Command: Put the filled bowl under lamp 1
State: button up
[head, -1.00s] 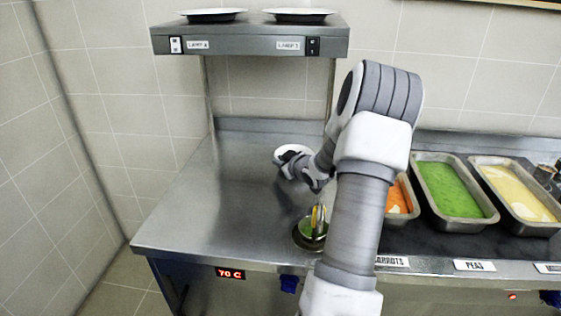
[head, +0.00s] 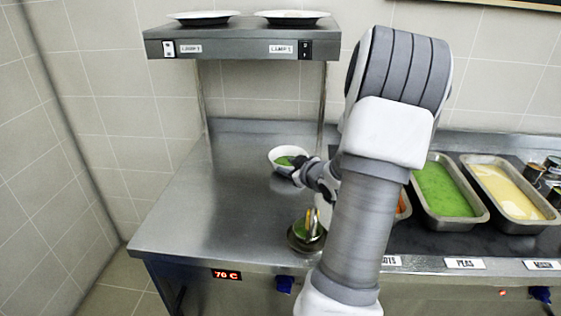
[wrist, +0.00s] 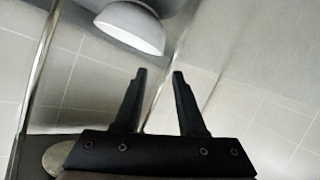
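The white bowl (head: 281,152) stands upright on the steel worktop under the right part of the lamp shelf, with green food inside. My gripper (head: 298,168) is at its right front side and overlaps it in the head view; contact cannot be told. In the wrist view my gripper (wrist: 162,73) is open, with nothing between its fingers. A pale rounded shape (wrist: 140,32) lies beyond the fingers; I cannot tell whether it is bowl or lamp. The steel shelf (head: 235,48) carries two lamp labels, too blurred to tell apart surely. The lamps are not clearly visible in the head view.
Two plates (head: 206,16) (head: 292,16) sit on the shelf. A round holder with utensils (head: 305,236) stands near the front edge. Pans of green (head: 443,190) and yellow food (head: 508,190) are right. The worktop's left half (head: 205,210) is clear.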

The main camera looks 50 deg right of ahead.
jog(key=shift+v, duration=1.2)
